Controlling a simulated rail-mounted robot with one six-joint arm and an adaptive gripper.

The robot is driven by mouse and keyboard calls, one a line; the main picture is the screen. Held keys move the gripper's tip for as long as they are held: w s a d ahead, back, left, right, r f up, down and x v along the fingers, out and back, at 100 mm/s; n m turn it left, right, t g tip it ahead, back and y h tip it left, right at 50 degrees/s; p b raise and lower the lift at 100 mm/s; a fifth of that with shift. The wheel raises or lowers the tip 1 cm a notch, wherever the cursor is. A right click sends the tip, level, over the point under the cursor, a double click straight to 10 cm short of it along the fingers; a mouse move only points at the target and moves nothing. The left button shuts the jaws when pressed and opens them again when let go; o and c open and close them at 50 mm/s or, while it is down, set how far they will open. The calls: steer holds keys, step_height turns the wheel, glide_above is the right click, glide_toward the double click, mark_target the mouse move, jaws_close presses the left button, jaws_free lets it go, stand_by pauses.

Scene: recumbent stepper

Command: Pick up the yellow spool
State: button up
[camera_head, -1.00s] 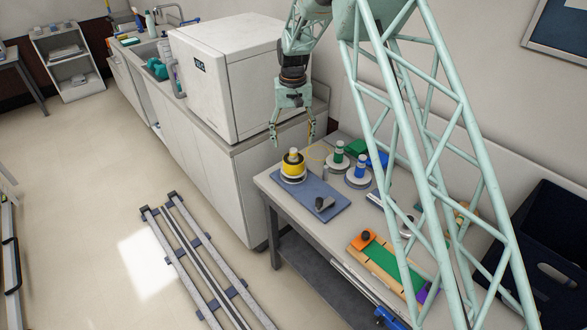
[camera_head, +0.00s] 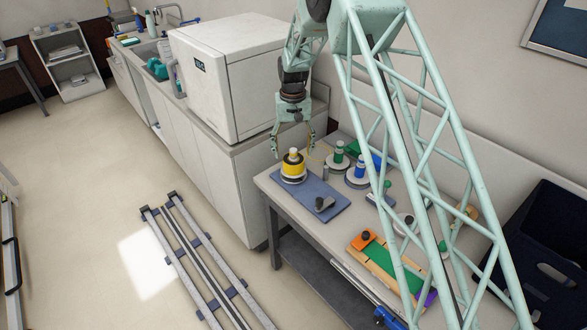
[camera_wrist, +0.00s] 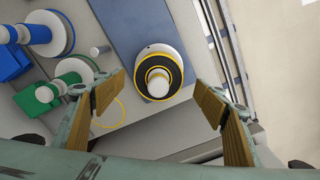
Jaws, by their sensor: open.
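The yellow spool (camera_head: 293,166) stands upright on a round white base at the back end of a blue-grey mat (camera_head: 318,198) on the table. In the wrist view the spool (camera_wrist: 164,82) shows from above as a dark disc with a yellow rim and a white post in its middle. My gripper (camera_head: 293,148) is open, pointing down above and just behind the spool. In the wrist view its two tan-padded fingers (camera_wrist: 165,104) are wide apart, one on each side of the spool and not touching it. A thin yellow strand lies beside the spool.
A green spool (camera_head: 339,157) and a blue spool (camera_head: 361,172) on white bases stand close to the right. A big white box (camera_head: 225,75) stands on the counter behind. A dark blue bin (camera_head: 545,250) is at the right.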

mark_target(293, 159)
steer(key=shift+d+f, duration=0.1)
steer(key=shift+f, duration=2.4)
steer(key=c, duration=0.9)
steer(key=shift+w+r, duration=0.1)
steer(key=shift+r, duration=0.1)
steer(key=shift+c, duration=0.2)
steer(key=shift+r, duration=4.85)
